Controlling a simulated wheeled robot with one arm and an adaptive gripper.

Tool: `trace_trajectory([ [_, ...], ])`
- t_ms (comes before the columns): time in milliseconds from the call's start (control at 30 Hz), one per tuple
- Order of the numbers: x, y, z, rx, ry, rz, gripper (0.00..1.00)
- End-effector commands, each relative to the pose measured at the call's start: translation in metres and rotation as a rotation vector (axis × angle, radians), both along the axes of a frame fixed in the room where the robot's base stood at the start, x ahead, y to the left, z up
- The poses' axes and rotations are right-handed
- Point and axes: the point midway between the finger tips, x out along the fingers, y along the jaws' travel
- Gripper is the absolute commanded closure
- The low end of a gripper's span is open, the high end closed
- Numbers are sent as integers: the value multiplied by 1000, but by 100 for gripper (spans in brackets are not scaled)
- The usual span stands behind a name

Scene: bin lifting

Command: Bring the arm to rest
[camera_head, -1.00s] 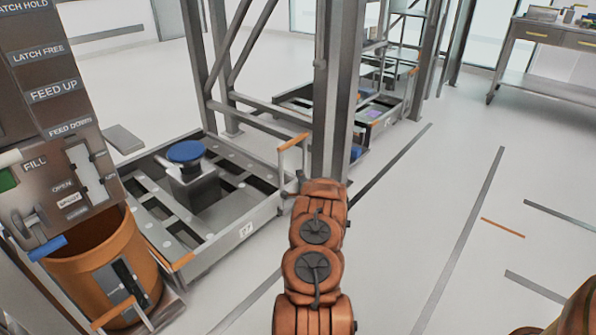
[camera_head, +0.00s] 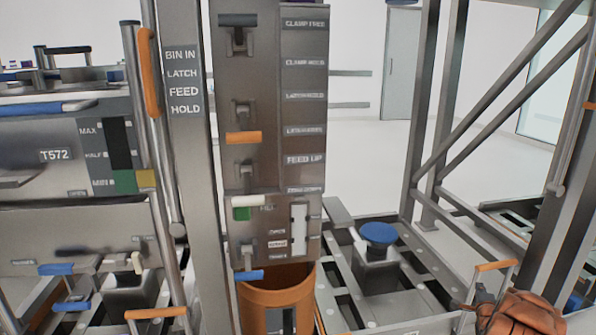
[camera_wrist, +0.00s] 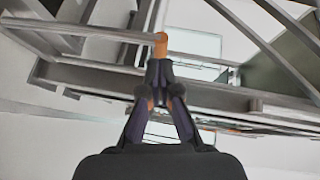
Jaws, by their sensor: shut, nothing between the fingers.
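My gripper (camera_wrist: 157,82) shows in the wrist view with its two dark fingers together and nothing between them. An orange handle end on a metal bar (camera_wrist: 161,40) lies just beyond the fingertips in that view; I cannot tell whether they touch. In the head view only a part of my orange-brown arm (camera_head: 520,312) shows, at the bottom right corner. The gripper itself is out of the head view.
A control column (camera_head: 267,100) with several levers stands at the centre, above an orange bin (camera_head: 262,297). A grey machine labelled T572 (camera_head: 60,155) is at the left. A low frame (camera_head: 395,308) with a blue-topped post (camera_head: 378,233) is right of the bin. Open floor (camera_head: 365,160) lies behind.

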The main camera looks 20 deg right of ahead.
Motion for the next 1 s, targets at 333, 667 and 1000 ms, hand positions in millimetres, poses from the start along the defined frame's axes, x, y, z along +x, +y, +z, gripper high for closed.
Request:
trace_trajectory([
  [333,58,88,101,-41,297,121,100],
  [667,73,189,184,-96,572,280,100],
  [1000,49,304,262,-165,847,489,100],
])
